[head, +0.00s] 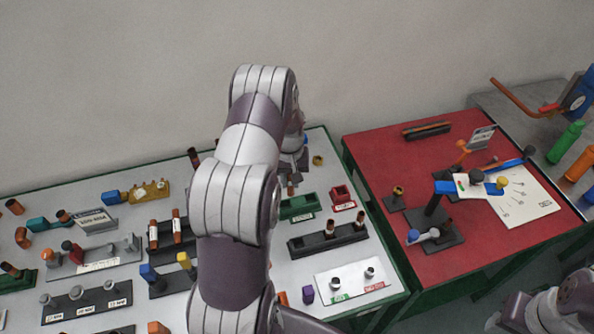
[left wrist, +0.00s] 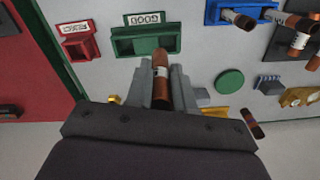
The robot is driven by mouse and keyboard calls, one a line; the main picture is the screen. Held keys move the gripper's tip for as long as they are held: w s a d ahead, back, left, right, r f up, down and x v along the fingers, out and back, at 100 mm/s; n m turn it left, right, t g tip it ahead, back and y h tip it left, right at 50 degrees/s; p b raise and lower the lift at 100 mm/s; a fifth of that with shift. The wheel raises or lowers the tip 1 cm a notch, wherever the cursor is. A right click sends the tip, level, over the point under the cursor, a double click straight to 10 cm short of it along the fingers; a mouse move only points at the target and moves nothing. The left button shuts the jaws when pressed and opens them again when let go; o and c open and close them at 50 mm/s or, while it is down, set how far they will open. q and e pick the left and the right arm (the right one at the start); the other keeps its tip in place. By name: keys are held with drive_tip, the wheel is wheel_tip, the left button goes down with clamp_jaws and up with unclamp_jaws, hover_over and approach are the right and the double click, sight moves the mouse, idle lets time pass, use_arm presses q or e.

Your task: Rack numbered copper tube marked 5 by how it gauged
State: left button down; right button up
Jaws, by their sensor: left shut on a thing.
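My left gripper (left wrist: 160,80) is shut on a copper tube (left wrist: 161,66), which has a pale marking I cannot read. In the left wrist view the tube's end is at the near edge of a green holder (left wrist: 122,46) with an upside-down GOOD label; I cannot tell whether they touch. A red holder (left wrist: 78,47) with its own label stands beside it. In the head view the green holder (head: 298,207) and red holder (head: 343,197) are right of my arm, which hides most of the left gripper. My right gripper is not in view.
A black rack (head: 330,240) with upright tubes stands in front of the holders. A white plate (head: 350,285) with green and red labels and two pegs lies nearer. More fixtures and tubes fill the left side. A red-topped table (head: 400,160) stands at right.

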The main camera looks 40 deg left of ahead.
use_arm(q)
drive_tip(key=f+b, duration=0.1)
drive_tip(key=a+f+b, duration=0.1)
drive_tip(key=f, duration=0.1)
drive_tip(key=f+b, duration=0.1)
drive_tip(key=f, duration=0.1)
drive_tip(key=shift+s+a+f, duration=0.1)
drive_tip(key=shift+s+a, duration=0.1)
drive_tip(key=shift+a, duration=0.1)
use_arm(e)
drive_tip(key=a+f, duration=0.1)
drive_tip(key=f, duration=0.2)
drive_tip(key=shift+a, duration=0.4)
use_arm(q)
drive_tip(key=shift+a, duration=0.1)
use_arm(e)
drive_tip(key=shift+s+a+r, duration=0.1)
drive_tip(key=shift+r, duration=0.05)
use_arm(q)
drive_tip(key=shift+f, duration=0.2)
